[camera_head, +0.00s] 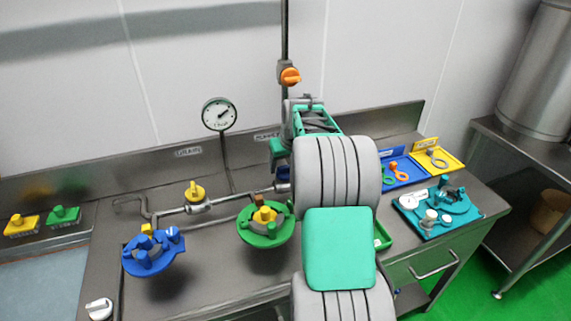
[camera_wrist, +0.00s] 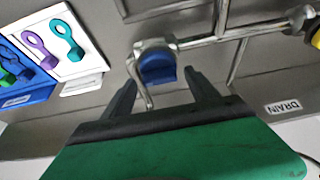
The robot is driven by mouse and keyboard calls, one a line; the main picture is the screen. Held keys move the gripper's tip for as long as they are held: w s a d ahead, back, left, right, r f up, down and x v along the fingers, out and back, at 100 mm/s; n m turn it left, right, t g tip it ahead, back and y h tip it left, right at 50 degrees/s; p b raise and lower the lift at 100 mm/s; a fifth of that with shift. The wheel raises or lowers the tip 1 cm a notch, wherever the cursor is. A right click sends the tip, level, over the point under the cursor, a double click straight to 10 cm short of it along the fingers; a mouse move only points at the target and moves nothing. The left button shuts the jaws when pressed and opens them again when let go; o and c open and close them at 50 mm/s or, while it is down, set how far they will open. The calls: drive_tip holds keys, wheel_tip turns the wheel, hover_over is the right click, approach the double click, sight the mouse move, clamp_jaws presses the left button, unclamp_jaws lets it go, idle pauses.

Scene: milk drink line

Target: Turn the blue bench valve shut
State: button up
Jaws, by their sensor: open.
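The blue bench valve (camera_wrist: 157,68) sits on a silver pipe and shows its blue handle in the wrist view. In the head view, the blue handle (camera_head: 283,174) is partly hidden by my arm. My gripper (camera_wrist: 160,82) is open and empty. Its two dark fingers point towards the handle, one on each side of it in the picture, with the handle slightly beyond the fingertips. No contact can be made out. In the head view my gripper's green body shows just above the valve, and its fingertips are not clear.
A yellow valve (camera_head: 195,191) is on the same pipe to the left. A gauge (camera_head: 220,114) stands behind. A green round fixture (camera_head: 265,238) and a blue one (camera_head: 152,260) stand in front. An orange valve (camera_head: 290,76) is on the upright pipe. Blue (camera_head: 402,181) and yellow (camera_head: 450,160) trays lie right.

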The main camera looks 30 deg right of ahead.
drive_tip(key=shift+c, duration=0.2)
drive_tip(key=c, duration=1.3)
drive_tip(key=shift+m, duration=0.3)
drive_tip(key=m, duration=0.2)
drive_tip(key=m+h+b, duration=0.1)
drive_tip(key=m, duration=0.1)
drive_tip(key=shift+w+a+g+h, duration=0.15)
drive_tip(key=shift+g+h, duration=0.15)
drive_tip(key=shift+g, duration=0.1)
drive_tip(key=m+g+h, duration=0.1)
drive_tip(key=m, duration=0.3)
drive_tip(key=shift+w+a+r+m+p, duration=0.1)
drive_tip(key=shift+m+p, duration=0.3)
drive_tip(key=m+g+p, duration=0.1)
drive_tip(key=m+p, duration=0.1)
drive_tip(key=m+g+p, duration=0.1)
drive_tip(key=m+p, duration=0.1)
drive_tip(key=m, duration=0.1)
drive_tip(key=shift+w+r+h, duration=0.1)
drive_tip(key=shift+r+h, duration=0.05)
drive_tip(key=shift+h, duration=0.25)
drive_tip(key=m+g+p, duration=0.1)
drive_tip(key=m, duration=0.1)
drive_tip(key=m+p, duration=0.1)
drive_tip(key=p, duration=0.1)
drive_tip(key=shift+f+m+g, duration=0.2)
drive_tip(key=shift+m+g, duration=0.2)
